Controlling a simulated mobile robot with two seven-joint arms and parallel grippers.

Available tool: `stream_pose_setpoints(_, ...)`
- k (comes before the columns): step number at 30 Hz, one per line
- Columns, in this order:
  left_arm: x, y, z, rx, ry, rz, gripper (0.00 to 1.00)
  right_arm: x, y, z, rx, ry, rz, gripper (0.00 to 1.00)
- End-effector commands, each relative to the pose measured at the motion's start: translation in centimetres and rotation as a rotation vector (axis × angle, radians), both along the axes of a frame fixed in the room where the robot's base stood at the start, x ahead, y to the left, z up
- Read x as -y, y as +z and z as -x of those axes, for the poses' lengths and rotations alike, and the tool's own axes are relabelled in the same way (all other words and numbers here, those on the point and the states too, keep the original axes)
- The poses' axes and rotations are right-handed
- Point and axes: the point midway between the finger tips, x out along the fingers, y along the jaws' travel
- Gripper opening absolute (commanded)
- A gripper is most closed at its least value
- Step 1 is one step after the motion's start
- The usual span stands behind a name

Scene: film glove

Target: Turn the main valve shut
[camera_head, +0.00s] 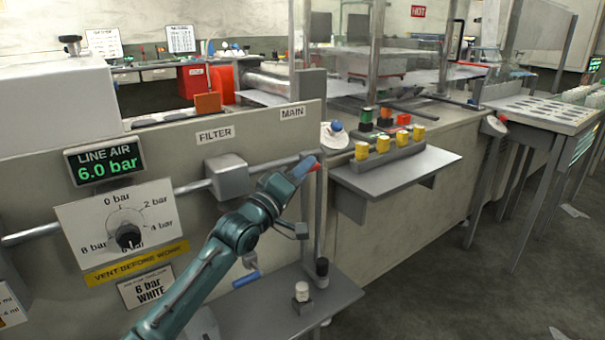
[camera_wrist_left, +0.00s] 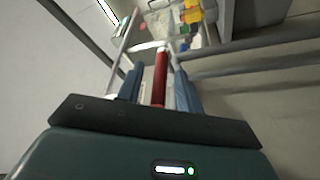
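The main valve's red handle (camera_wrist_left: 160,80) lies lengthwise between the two blue fingers of my left gripper (camera_wrist_left: 158,88) in the left wrist view. Gaps show on both sides, so the gripper looks open around the handle. In the head view my left gripper (camera_head: 302,168) is at the pipe below the MAIN label (camera_head: 292,113). The LINE AIR display (camera_head: 104,160) reads 6.0 bar. My right gripper is not in view.
A grey filter box (camera_head: 228,177) sits on the pipe left of the valve. A regulator dial (camera_head: 127,236) is further left. A shelf with yellow and other coloured blocks (camera_head: 395,172) juts out to the right. A lower shelf (camera_head: 335,292) holds small items. Open floor lies right.

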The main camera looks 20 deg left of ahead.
Motion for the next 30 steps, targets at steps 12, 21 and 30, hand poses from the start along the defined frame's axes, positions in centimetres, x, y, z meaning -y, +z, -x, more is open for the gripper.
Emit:
stream_pose_setpoints(12, 0.16, 0.07, -0.33, 0.0, 0.0, 0.0, 0.3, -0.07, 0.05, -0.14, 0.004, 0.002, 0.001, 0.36)
stream_pose_setpoints(21, 0.14, 0.07, -0.31, 0.0, 0.0, 0.0, 0.05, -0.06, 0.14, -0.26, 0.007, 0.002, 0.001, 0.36)
stream_pose_setpoints(30, 0.14, 0.07, -0.31, 0.0, 0.0, 0.0, 0.0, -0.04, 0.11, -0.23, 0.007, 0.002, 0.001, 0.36)
